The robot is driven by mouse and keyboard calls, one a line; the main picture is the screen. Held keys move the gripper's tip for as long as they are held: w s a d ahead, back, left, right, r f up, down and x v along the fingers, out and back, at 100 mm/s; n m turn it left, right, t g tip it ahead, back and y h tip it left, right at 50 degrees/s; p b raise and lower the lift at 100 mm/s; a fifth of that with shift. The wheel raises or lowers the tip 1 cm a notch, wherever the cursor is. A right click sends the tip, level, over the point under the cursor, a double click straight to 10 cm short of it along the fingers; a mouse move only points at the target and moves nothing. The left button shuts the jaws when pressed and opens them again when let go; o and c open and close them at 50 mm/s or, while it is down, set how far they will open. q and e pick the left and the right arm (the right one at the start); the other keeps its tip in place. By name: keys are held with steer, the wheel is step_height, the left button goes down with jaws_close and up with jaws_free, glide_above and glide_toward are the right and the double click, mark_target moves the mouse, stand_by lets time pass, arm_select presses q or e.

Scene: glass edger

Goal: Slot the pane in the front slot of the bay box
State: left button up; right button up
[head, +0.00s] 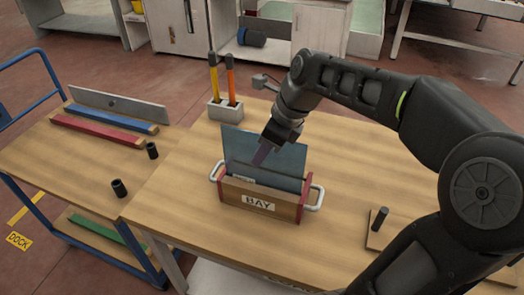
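The bay box (287,208) is a wooden box with red ends, white side handles and a BAY label, standing on the wooden table. A blue-grey pane (238,146) stands up out of it, tilted in the picture, with its lower part inside the box. A darker panel-like strip shows low in front of it; I cannot tell whether this is a second pane. My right gripper (262,153) reaches down from the upper right and overlaps the pane's middle. Its finger gap is hidden, so I cannot tell whether it grips the pane. My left gripper is out of view.
A grey holder (225,109) with yellow and orange handled tools stands behind the box. A blue-framed cart (80,165) at left carries blue and red rails, a grey plate and black cylinders. A wooden block with a black peg (379,218) lies at right.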

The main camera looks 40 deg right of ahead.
steer(key=shift+o, duration=1.4)
steer(key=shift+f, duration=0.1)
steer(key=v, duration=0.8)
